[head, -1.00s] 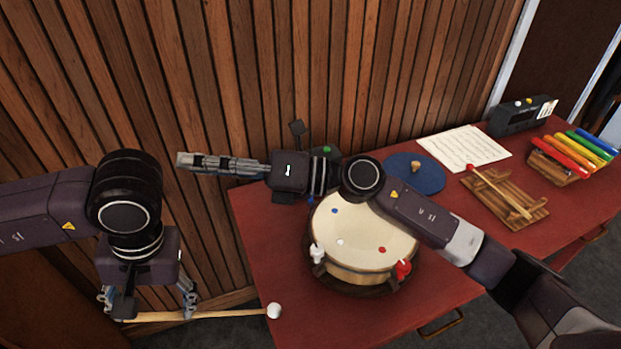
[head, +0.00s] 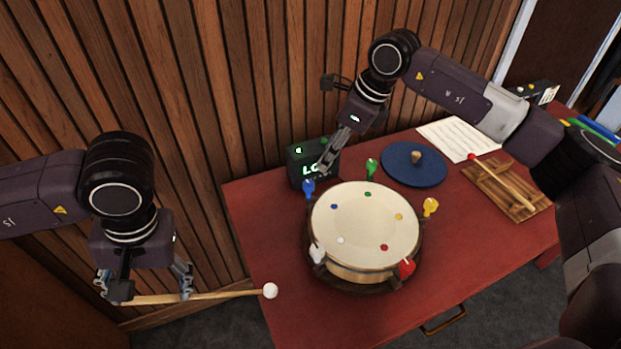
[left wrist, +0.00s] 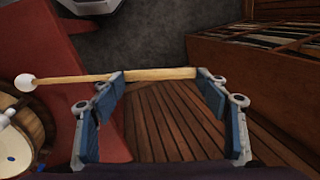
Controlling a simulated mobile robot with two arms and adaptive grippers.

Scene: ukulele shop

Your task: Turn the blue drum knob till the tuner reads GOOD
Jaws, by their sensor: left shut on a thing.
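The round drum (head: 365,225) stands on the red table with coloured knobs around its rim. The blue knob (head: 308,189) is upright at its back left. My left gripper (head: 147,292) is shut on a wooden mallet (head: 232,294), also in the left wrist view (left wrist: 160,74), left of the table.
Green (head: 372,168), yellow (head: 430,206), red (head: 407,268) and white (head: 317,254) knobs ring the drum. A blue disc (head: 413,164), sheet music (head: 459,138) and a wooden rack (head: 508,191) lie to the right. The slatted wall is close behind the tuner.

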